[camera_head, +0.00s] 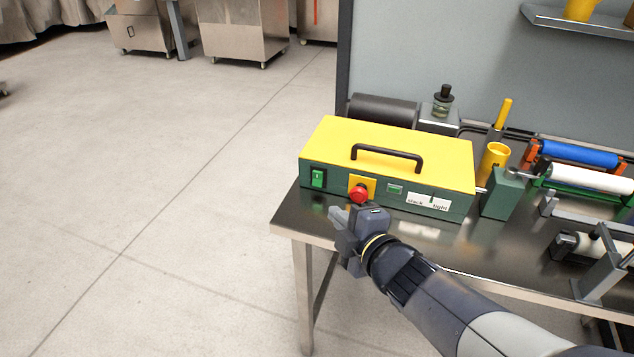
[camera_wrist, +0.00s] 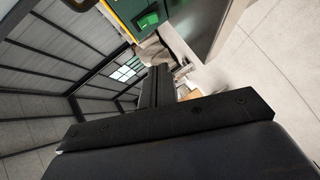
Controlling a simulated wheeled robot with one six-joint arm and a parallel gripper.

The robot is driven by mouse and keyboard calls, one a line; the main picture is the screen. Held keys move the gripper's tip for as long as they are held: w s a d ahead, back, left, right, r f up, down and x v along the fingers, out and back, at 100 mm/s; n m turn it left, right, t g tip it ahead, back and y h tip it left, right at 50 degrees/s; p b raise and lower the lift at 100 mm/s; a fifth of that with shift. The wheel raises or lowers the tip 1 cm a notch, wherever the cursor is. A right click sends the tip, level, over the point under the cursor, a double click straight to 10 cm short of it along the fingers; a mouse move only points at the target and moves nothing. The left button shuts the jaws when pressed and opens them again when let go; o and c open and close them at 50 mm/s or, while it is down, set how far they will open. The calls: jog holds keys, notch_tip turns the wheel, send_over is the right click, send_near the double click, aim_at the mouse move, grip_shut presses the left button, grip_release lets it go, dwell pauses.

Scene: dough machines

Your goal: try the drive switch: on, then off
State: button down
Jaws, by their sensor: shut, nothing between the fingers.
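The drive unit (camera_head: 400,158) is a green box with a yellow lid and a black handle, standing on the steel table. Its green rocker switch (camera_head: 318,177) is at the left end of the front face; a green switch also shows at the top of the wrist view (camera_wrist: 148,21). Which side of the rocker is pressed is too small to tell. A red mushroom button (camera_head: 359,194) on a yellow plate sits to its right. My gripper (camera_head: 338,216) is shut and empty, in front of and below the switch, apart from it in the head view.
A small green lamp or display (camera_head: 394,189) and a slack/tight label (camera_head: 429,201) are on the same front face. The floor left of the table is clear.

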jog(key=shift+w, duration=0.1)
jog(key=b, duration=0.3)
send_near(312, 183)
jog(key=a, duration=0.1)
jog(key=w+a, duration=0.1)
jog(key=a, duration=0.2)
jog(key=shift+w, duration=0.3)
jog(key=shift+w+d+f+p, duration=0.15)
jog(key=shift+w+d+p, duration=0.1)
jog(key=shift+w, duration=0.25)
jog(key=shift+w+d+f+p, duration=0.2)
jog(key=shift+w, duration=0.25)
jog(key=shift+w+d+f, duration=0.15)
jog(key=shift+w, duration=0.25)
jog(key=shift+w+d+f, duration=0.1)
jog(key=shift+w+f, duration=0.05)
jog(key=shift+w, duration=0.2)
jog(key=shift+f+b, duration=0.15)
jog(key=shift+b, duration=0.2)
